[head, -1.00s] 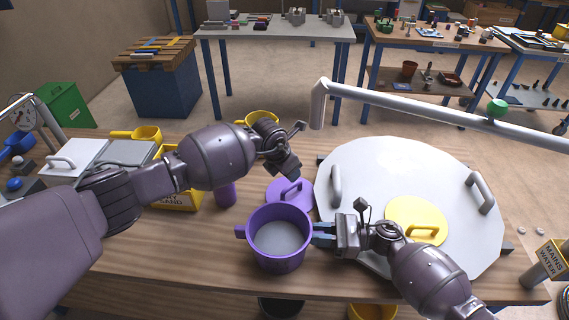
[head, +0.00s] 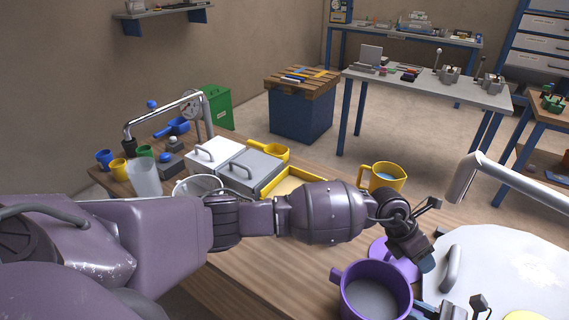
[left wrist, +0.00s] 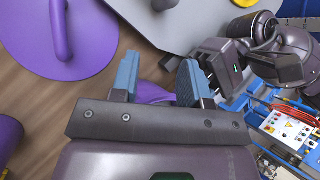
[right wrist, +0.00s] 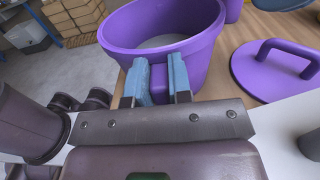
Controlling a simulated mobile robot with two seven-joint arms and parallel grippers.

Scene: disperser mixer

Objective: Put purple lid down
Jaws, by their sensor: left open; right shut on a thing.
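The purple lid (head: 383,249) lies flat on the wooden table beside the purple pot (head: 343,290). Its arched handle shows in the left wrist view (left wrist: 63,30) and the right wrist view (right wrist: 285,50). My left gripper (head: 428,262) is open, empty and near the lid; the lid sits off to the side of its fingers in the left wrist view (left wrist: 158,80). My right gripper (right wrist: 160,82) is shut on the purple pot at its near side, seemingly its handle, which the fingers mostly hide. The pot is open, with a grey inside.
A yellow jug (head: 383,178), a yellow scoop (head: 270,151) and lidded bins (head: 215,152) stand behind my left arm. A grey pipe (head: 500,178) crosses above the right side.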

